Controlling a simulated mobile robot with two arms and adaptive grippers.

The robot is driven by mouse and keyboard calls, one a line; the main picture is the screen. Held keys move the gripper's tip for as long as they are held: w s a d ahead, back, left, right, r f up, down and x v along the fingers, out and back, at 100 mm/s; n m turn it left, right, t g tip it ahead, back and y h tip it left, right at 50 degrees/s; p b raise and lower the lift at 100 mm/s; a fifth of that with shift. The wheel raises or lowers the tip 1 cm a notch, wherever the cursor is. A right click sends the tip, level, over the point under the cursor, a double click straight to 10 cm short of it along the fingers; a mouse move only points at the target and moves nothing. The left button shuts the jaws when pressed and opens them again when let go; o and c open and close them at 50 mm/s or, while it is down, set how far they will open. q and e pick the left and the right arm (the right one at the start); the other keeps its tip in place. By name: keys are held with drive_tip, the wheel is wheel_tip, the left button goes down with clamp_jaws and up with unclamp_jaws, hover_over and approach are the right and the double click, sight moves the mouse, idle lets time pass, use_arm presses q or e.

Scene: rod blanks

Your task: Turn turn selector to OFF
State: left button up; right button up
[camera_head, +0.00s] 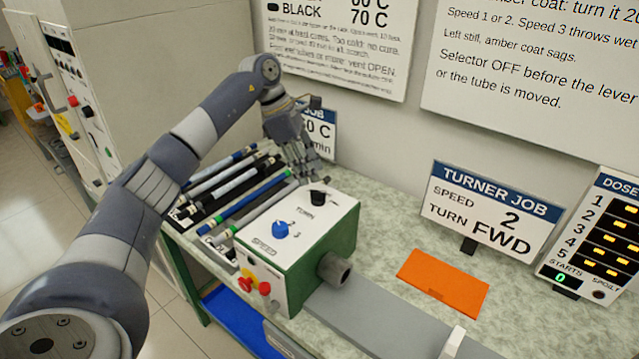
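The turn selector (318,197) is a black knob on the white top of the green-sided turner box (322,225), by the printed word TURN. Its pointing direction is too small to read. My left gripper (312,182) comes in from the upper left with its fingers down, just above and behind the knob. A small gap seems to lie between fingertips and knob, but contact cannot be judged for certain. How far its fingers are apart is not clear. My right gripper is not in view.
A blue speed knob (280,229) sits on the same top, with red buttons (265,288) on the front. Rods lie in a rack (182,213) on the left. Bench around the plate is clear.

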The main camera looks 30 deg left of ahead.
sight(321, 192)
use_arm(q)
drive_tip(key=x, duration=0.2)
drive_tip(key=p+x, duration=0.1)
drive_tip(key=x, duration=0.2)
drive_tip(key=shift+w, duration=0.25)
drive_tip(key=shift+d+f, duration=0.2)
drive_tip(key=shift+f, duration=0.5)
drive_tip(key=shift+w, duration=0.1)
drive_tip(key=shift+c, duration=0.6)
drive_tip(key=c, duration=0.4)
clamp_jaws()
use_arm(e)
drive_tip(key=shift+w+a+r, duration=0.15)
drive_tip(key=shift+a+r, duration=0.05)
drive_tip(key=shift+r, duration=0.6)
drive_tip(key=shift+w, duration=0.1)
